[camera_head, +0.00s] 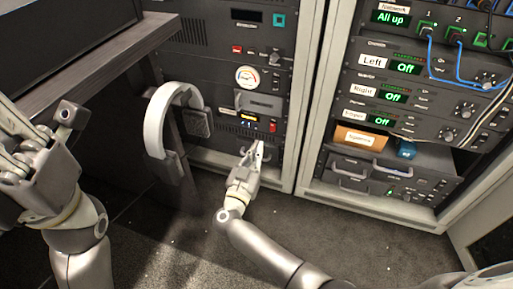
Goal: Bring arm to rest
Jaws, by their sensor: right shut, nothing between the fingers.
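My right gripper (256,156) is shut and empty. It is near the middle of the picture, in front of the lower part of the left equipment rack (213,63), close to a drawer handle; I cannot tell whether it touches the rack. My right arm comes in from the bottom right. My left gripper (55,128) is at the left edge, beside the dark desk. Its fingers are partly cut off by the picture edge, so its opening is unclear.
White headphones (155,125) hang at the side of the desk (95,70). The right rack (335,190) has units labelled Left, Right and Stage-like text, each showing Off, with blue cables (432,62) above. The dark carpet (330,225) in front is clear.

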